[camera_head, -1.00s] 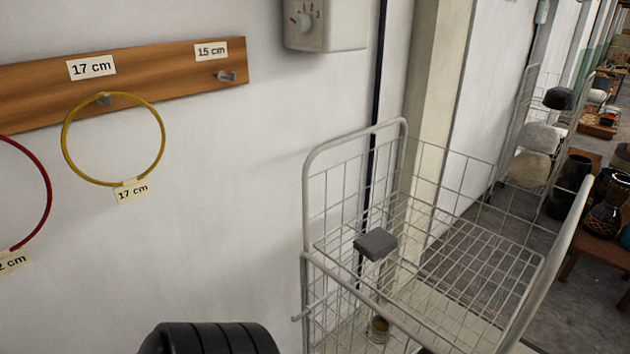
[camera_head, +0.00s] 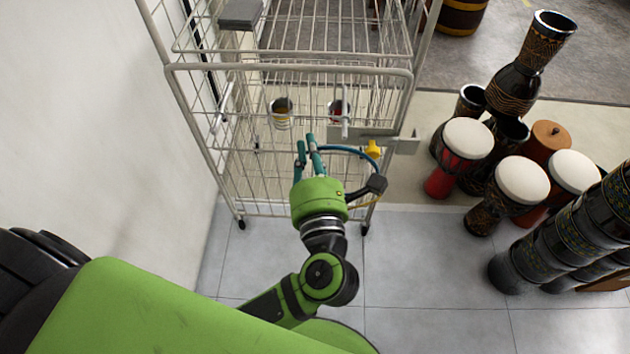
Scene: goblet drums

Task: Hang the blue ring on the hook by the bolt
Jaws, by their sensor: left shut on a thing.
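My left gripper (camera_head: 309,147) has slim teal fingers pointing at the front of a wire trolley. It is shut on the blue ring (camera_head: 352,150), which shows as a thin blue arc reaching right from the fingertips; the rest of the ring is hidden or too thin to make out. Just beyond it, a grey metal plate (camera_head: 375,134) with an upright pale pin crosses the trolley's front. A small yellow piece (camera_head: 373,149) sits below the plate, close to the ring. I cannot tell which part is the hook or the bolt. My right gripper is not in view.
The wire trolley (camera_head: 290,69) stands by the white wall, with a grey block (camera_head: 240,14) on it and two tins (camera_head: 281,113) (camera_head: 338,111) inside. Several goblet drums (camera_head: 522,180) crowd the right. The tiled floor in front of the trolley is clear.

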